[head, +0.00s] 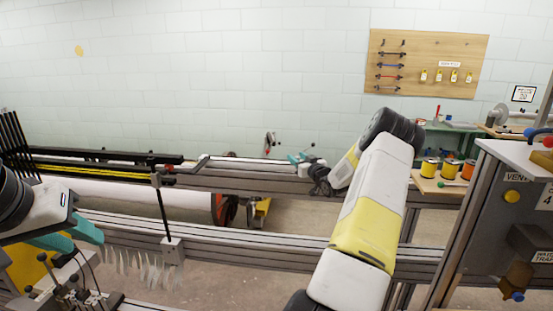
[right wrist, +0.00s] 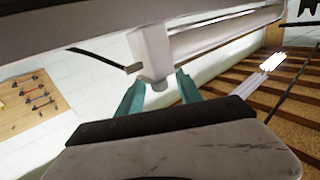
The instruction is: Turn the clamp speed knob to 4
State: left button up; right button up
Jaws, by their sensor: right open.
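No knob that I can surely name as the clamp speed knob shows. In the right wrist view my right gripper (right wrist: 160,84) is open, its teal fingers apart on either side of a small grey round stub (right wrist: 159,86) under a pale box (right wrist: 152,52). I cannot tell whether they touch it. In the head view the right gripper (head: 301,157) is over the far rail, beyond my arm. My left gripper (head: 76,236) is at the lower left by the near rail; its jaw gap is unclear. A grey control panel (head: 487,238) at the right edge has a yellow button (head: 511,196) and partly cut labels.
The near metal rail (head: 300,246) crosses the view, with thin pale strips (head: 140,268) hanging at its left. A wooden shelf (head: 432,186) holds coloured spools. A tool board (head: 427,62) hangs on the back wall. Open floor shows between the rails.

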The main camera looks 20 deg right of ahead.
jog(key=shift+c, duration=0.4)
grip_shut()
jog(key=shift+a+h, duration=0.1)
jog(key=shift+h, duration=0.2)
jog(key=m+h, duration=0.2)
jog(key=h, duration=0.1)
jog(key=m+g+h, duration=0.1)
jog(key=m+h, duration=0.1)
jog(key=h, duration=0.1)
jog(key=shift+w+a, duration=0.1)
jog(key=shift+a, duration=0.1)
jog(key=m+g+h, duration=0.2)
jog(key=m+h, duration=0.1)
jog(key=shift+h, duration=0.4)
jog(key=m+g+h, duration=0.3)
jog(key=g+h, duration=0.1)
jog(key=shift+m, duration=0.4)
jog(key=shift+d+r+m+g+h, duration=0.1)
jog(key=shift+m+g+h, duration=0.85)
jog(key=shift+g, duration=0.4)
jog(key=shift+d+m+g+h, duration=0.1)
jog(key=shift+m+g+h, duration=0.65)
jog(key=shift+m+g, duration=0.5)
jog(key=shift+g, duration=0.3)
